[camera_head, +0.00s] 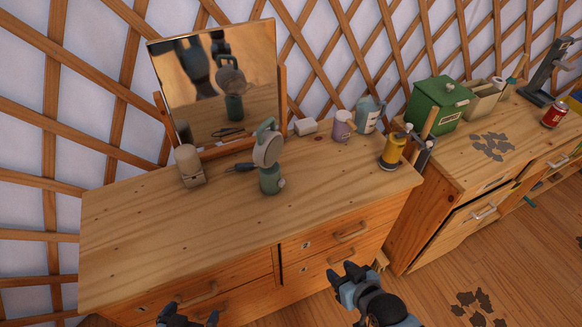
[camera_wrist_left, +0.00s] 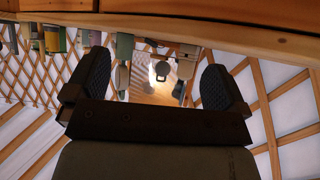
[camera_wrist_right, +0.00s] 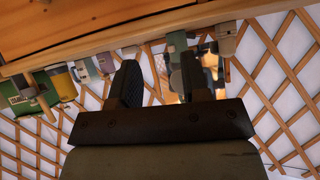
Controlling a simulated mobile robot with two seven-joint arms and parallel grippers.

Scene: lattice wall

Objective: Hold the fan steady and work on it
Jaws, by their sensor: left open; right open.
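The fan (camera_head: 270,178) stands upright on the wooden dresser top, in front of the mirror. It has a green base and a pale round head. Its green base also shows in the left wrist view (camera_wrist_left: 125,45) and in the right wrist view (camera_wrist_right: 178,41), partly hidden by a finger there. My left gripper (camera_head: 190,314) is open and empty, low in front of the dresser's front edge. My right gripper (camera_head: 344,273) is open and empty in front of the drawers, right of the fan. Neither gripper touches the fan.
A dark-handled tool (camera_head: 244,167) lies left of the fan. A beige object (camera_head: 188,166) stands farther left by the mirror (camera_head: 165,70). A purple mug (camera_head: 341,127), watering can (camera_head: 368,113) and yellow container (camera_head: 393,150) stand right. The dresser's front left is clear.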

